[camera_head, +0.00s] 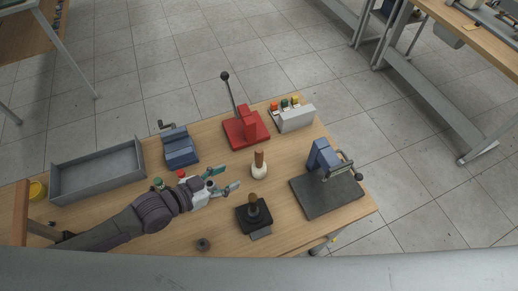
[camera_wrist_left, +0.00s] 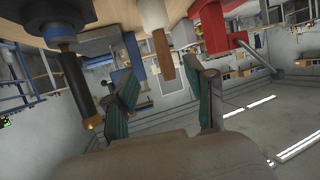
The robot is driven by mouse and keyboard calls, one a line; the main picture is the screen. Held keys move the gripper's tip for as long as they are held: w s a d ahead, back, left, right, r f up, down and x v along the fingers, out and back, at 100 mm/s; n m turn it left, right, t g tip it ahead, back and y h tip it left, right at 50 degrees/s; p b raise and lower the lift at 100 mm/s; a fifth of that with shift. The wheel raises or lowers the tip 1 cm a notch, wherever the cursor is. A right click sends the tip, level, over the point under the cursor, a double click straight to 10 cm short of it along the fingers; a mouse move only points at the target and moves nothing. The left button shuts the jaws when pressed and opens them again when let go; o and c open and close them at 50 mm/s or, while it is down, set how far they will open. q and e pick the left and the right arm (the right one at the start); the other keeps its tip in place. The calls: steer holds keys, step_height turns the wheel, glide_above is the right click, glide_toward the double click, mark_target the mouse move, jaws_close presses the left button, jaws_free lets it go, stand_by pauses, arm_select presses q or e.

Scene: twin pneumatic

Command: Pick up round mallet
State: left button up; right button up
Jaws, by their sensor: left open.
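The round mallet (camera_head: 259,165) stands upright on the wooden workbench, pale round head down and brown wooden handle up. It also shows upside down in the left wrist view (camera_wrist_left: 152,15), its handle pointing down between the finger directions. My left gripper (camera_head: 228,179) has teal fingers and is open and empty. It is left of the mallet and points toward it, with a small gap between. In the left wrist view its fingers (camera_wrist_left: 163,88) are spread on either side of the handle's line. My right gripper is not in view.
A black block with a brown knob (camera_head: 253,207) stands close in front of the mallet. A red lever press (camera_head: 245,128) is behind it, and a blue clamp on a dark plate (camera_head: 325,196) is right. A grey tray (camera_head: 98,170) and blue vise (camera_head: 180,146) are left.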

mark_target(256, 162)
arm_select(q)
steer(key=b+x, duration=0.5)
steer(key=x, duration=0.3)
steer(key=shift+w+d+f, duration=0.1)
steer(key=shift+w+d, duration=0.1)
steer(key=shift+d, duration=0.15)
steer(key=b+x, duration=0.3)
steer(key=x, duration=0.1)
steer(key=shift+w, duration=0.35)
steer(key=shift+w+d, duration=0.1)
steer(key=shift+d, duration=0.05)
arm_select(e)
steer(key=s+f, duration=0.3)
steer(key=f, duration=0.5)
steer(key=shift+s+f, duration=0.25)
arm_select(q)
jaws_close()
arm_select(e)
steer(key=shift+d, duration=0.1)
arm_select(q)
steer(key=shift+r, duration=0.25)
